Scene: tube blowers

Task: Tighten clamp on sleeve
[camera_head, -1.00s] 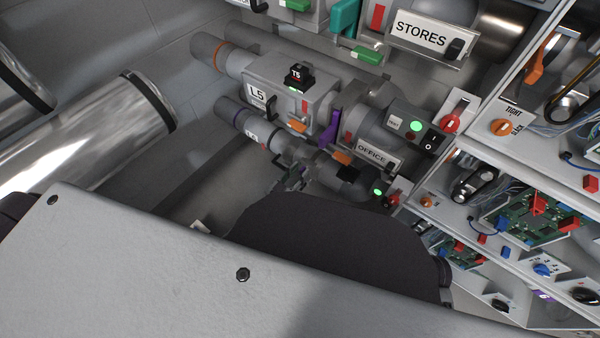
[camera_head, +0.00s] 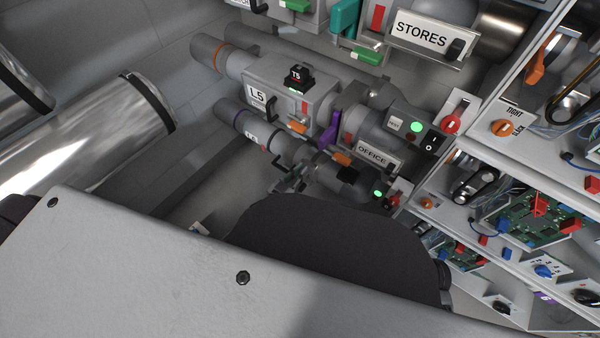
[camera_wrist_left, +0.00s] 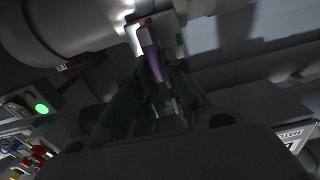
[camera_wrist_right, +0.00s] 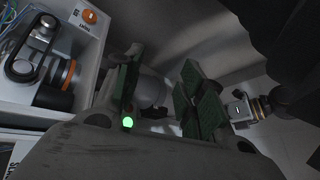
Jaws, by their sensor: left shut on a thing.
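My left gripper (camera_head: 292,178) is below the lower grey tube line in the head view, partly hidden by my dark arm. In the left wrist view its fingers (camera_wrist_left: 160,100) are shut on a purple lever (camera_wrist_left: 152,63), just below a wide grey tube (camera_wrist_left: 85,25). A purple handle (camera_head: 330,132) shows between the L5 box (camera_head: 285,82) and the OFFICE blower (camera_head: 370,130); I cannot tell whether it is the held lever. The lower sleeve (camera_head: 255,134) has a purple band. My right gripper (camera_wrist_right: 160,85) is open and empty in its wrist view.
A shelf rack with circuit boards (camera_head: 530,212), knobs and a TIGHT switch panel (camera_head: 505,122) stands at the right. The STORES blower (camera_head: 420,36) is above. Shiny metal pipes (camera_head: 90,140) lie at the left. Grey floor shows between the pipes and blowers.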

